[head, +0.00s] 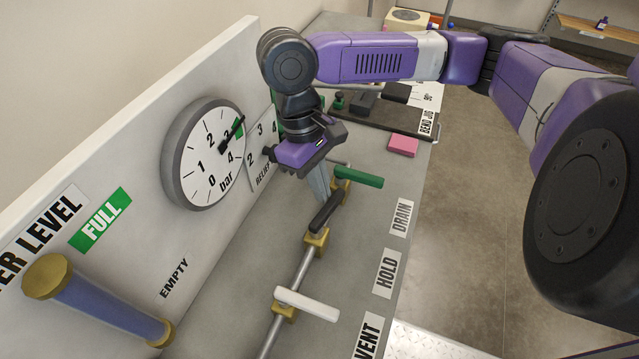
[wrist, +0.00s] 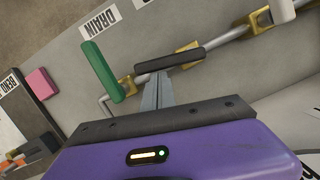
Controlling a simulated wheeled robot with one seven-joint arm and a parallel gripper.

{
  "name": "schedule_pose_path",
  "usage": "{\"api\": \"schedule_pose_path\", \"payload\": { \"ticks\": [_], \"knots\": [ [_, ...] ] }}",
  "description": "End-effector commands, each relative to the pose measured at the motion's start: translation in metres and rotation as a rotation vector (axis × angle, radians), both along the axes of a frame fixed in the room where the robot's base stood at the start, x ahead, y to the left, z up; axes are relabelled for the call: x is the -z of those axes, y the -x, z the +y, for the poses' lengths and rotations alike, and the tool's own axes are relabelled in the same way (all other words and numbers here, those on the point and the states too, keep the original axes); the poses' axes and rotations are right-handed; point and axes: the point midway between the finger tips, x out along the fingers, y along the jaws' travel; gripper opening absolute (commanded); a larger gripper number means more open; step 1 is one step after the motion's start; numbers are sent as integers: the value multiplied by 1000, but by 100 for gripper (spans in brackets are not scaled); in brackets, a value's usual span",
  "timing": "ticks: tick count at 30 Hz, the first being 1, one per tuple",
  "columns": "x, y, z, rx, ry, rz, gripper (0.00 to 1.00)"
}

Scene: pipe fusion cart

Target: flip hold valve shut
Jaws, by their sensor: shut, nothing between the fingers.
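The hold valve's black lever (head: 325,212) lies roughly along the steel pipe, above its brass body (head: 316,239). The HOLD label (head: 387,273) is on the bench to its right. The lever also shows in the wrist view (wrist: 170,59), just beyond my fingertips. My gripper (head: 323,194) points down with its fingers shut and empty, right beside the lever's far end. In the wrist view the shut fingers (wrist: 157,90) reach toward the lever's side. I cannot tell whether they touch it.
The drain valve's green lever (head: 358,179) sticks out crosswise close behind my fingers. The vent valve's white lever (head: 306,304) sticks out crosswise nearer the front. The panel with the pressure gauge (head: 208,155) stands left. A pink block (head: 403,145) lies on the bench behind.

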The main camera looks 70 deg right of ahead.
Motion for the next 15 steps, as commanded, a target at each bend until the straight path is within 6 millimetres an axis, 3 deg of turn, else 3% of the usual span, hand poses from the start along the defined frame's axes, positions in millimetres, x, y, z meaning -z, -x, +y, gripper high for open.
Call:
{"api": "schedule_pose_path", "payload": {
  "ticks": [8, 15],
  "knots": [
    [-3, 6, -1, 97, -3, 0, 0],
    [-5, 19, -2, 293, -5, 1, 0]
  ]
}}
